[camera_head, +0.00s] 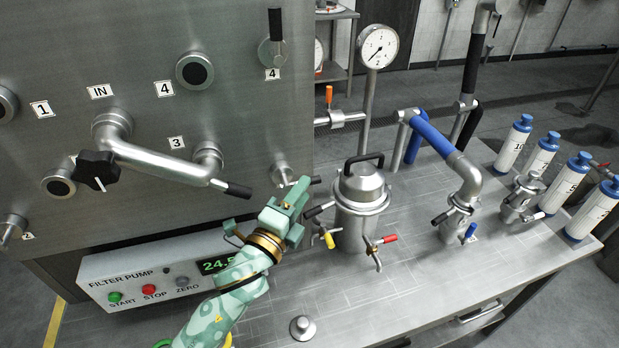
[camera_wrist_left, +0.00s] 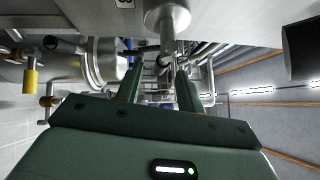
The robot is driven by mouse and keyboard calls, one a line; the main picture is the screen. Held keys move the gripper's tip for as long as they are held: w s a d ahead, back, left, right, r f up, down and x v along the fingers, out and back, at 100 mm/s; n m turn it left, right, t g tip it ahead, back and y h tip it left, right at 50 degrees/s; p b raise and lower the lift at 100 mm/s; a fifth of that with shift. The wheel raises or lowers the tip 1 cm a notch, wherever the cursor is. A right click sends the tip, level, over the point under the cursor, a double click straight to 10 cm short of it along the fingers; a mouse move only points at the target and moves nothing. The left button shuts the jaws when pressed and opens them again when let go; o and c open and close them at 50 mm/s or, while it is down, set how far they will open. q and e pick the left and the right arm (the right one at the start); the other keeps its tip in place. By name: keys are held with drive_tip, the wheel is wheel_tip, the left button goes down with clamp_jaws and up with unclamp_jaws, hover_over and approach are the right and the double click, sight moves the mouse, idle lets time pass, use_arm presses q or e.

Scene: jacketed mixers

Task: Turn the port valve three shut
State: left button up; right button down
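The bent pipe from the IN port (camera_head: 112,125) runs to the port marked 3 (camera_head: 208,155) on the steel panel. To the right of that port sits a round metal valve (camera_head: 283,175) with a short dark handle (camera_head: 314,180) pointing right; I take it for port valve three, as no label shows beside it. My left gripper (camera_head: 298,192) is just below and in front of this valve. In the left wrist view, the metal valve body (camera_wrist_left: 167,20) is ahead, and the left fingers (camera_wrist_left: 160,88) are apart. I cannot tell whether they touch the handle. My right gripper is out of view.
A lidded steel vessel (camera_head: 361,200) with yellow and red valve handles stands close right of the gripper. A pressure gauge (camera_head: 377,46) is behind it. The filter pump box (camera_head: 150,275) is below the panel. Blue-capped bottles (camera_head: 541,155) stand at the right.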

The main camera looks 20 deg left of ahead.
use_arm(q)
drive_tip(key=x, duration=0.3)
drive_tip(key=shift+w+d+r, duration=0.1)
drive_tip(key=shift+w+d, duration=0.05)
drive_tip(key=shift+w, duration=0.4)
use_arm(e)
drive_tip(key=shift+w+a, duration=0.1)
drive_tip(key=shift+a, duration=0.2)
use_arm(q)
clamp_jaws()
